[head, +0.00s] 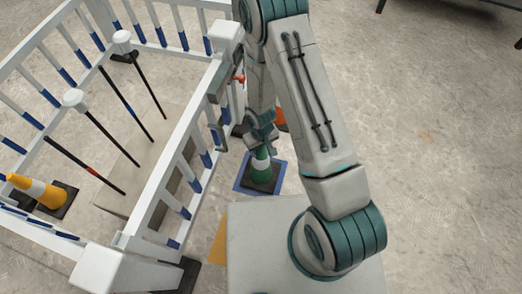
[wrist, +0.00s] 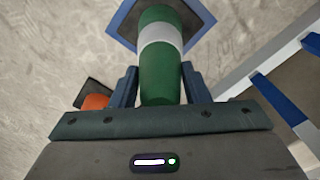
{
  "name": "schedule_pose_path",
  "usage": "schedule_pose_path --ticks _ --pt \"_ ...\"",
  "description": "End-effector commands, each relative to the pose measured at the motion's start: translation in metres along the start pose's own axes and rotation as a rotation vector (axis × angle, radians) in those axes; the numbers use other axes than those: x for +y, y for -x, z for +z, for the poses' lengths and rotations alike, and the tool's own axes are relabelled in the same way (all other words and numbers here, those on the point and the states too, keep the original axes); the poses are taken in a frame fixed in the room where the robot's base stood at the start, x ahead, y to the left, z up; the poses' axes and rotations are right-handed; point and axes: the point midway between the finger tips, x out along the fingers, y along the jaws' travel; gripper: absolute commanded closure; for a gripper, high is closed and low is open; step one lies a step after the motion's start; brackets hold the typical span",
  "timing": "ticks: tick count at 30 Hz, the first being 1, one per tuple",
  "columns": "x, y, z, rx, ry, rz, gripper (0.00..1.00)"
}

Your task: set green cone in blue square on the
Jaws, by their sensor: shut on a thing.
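The green cone (head: 261,155) has a white band and a dark square base. In the head view it stands upright over the blue square (head: 241,187) on the floor, just right of the white fence. My gripper (head: 260,136) is at the cone's upper part, shut on it. In the wrist view the green cone (wrist: 160,72) runs up between the two fingers (wrist: 160,88). The blue square (wrist: 123,22) shows around its base there. Whether the base touches the floor is hard to tell.
A white fence (head: 172,160) with blue-banded bars encloses the left side. An orange cone (head: 281,118) is partly hidden behind my arm; orange also shows in the wrist view (wrist: 95,101).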

Motion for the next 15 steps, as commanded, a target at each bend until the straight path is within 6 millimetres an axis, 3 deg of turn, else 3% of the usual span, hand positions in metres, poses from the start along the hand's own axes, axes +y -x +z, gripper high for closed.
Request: schedule_pose_path --ticks 1,13,14,15 --pt "0.0000 -0.0076 -0.0003 0.000 0.000 0.000 1.00" --pt "0.0001 -0.0111 -0.0005 0.001 0.000 0.000 1.00" --pt "0.0001 -0.0105 -0.0003 0.000 0.000 0.000 0.53" --pt "0.0001 -0.0099 -0.0003 0.000 0.000 0.000 0.42"
